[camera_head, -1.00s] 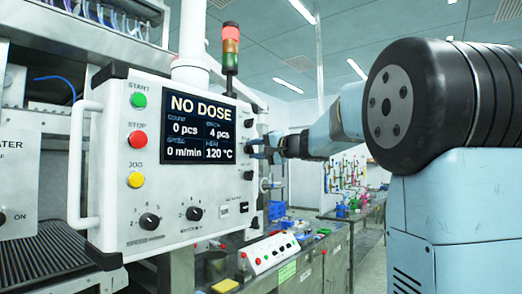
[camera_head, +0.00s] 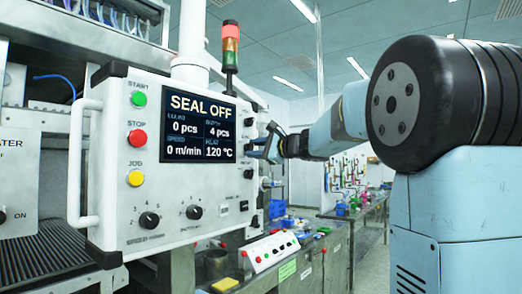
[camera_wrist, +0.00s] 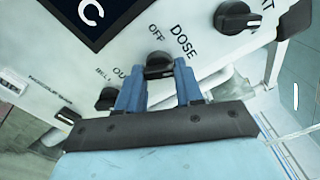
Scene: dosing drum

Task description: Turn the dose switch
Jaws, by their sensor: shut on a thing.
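The dose switch is a black knob (camera_wrist: 158,63) on the white control panel, with the words DOSE and OFF printed beside it in the wrist view. My gripper (camera_wrist: 158,74) has its two blue fingers on either side of this knob and is shut on it. In the head view my gripper (camera_head: 258,146) reaches the panel's right side face from the right, and its fingers partly cover the knob there. The panel display (camera_head: 198,127) reads SEAL OFF, with 0 pcs, 4 pcs, 0 m/min and 120 °C.
Another black knob (camera_wrist: 236,17) sits close to the right of my fingers, and one more (camera_wrist: 107,98) is to their left. The panel front carries a green START button (camera_head: 139,99), a red STOP button (camera_head: 138,139) and a white handle (camera_head: 85,165). A signal lamp (camera_head: 231,45) stands above.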

